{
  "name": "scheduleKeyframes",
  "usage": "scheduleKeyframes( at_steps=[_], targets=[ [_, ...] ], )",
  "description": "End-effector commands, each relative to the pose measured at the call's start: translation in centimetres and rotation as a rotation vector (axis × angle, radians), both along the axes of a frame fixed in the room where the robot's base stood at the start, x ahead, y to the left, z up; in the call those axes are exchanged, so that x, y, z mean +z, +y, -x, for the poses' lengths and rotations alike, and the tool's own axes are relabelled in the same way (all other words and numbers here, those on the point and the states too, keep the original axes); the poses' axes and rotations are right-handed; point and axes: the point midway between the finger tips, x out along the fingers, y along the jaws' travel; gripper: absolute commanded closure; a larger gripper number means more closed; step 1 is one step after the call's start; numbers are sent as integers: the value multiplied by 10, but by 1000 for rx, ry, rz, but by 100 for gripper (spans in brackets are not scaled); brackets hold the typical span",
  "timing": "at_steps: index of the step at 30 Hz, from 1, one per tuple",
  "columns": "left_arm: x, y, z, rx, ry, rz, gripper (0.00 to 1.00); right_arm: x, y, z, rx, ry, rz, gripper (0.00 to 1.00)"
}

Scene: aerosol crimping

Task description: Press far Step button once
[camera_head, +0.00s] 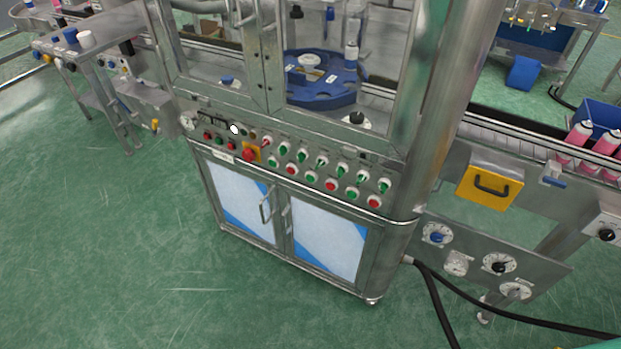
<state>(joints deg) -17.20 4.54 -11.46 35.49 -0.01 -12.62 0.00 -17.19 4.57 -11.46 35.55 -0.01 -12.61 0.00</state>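The crimping machine's control panel (310,170) runs along the front of the steel cabinet, above its doors. It carries several green and red buttons and switches in rows, among them a green one (311,177), a red one (330,186) and a red one at the right end (374,202). A red emergency knob on a yellow plate (249,154) sits left of these. A white round button or lamp (235,129) is near the left end. The labels are too small to read, so I cannot tell which is the far Step button. Neither gripper is in view.
A blue rotary table (322,97) is inside the machine's guard. A yellow box with a handle (489,187) and a dial panel (478,258) are at right. Black hoses (440,300) cross the floor. The green floor in front is clear.

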Motion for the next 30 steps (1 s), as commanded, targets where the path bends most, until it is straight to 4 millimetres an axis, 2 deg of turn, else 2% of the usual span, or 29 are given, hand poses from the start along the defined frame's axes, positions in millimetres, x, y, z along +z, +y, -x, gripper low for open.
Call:
scheduleKeyframes(
  at_steps=[1, 3, 4, 30],
  targets=[
    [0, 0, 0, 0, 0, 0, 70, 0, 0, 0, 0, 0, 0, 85],
    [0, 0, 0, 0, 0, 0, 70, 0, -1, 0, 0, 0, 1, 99],
    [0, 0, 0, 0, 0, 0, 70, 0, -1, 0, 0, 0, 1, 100],
    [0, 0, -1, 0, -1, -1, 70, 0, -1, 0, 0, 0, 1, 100]
  ],
)
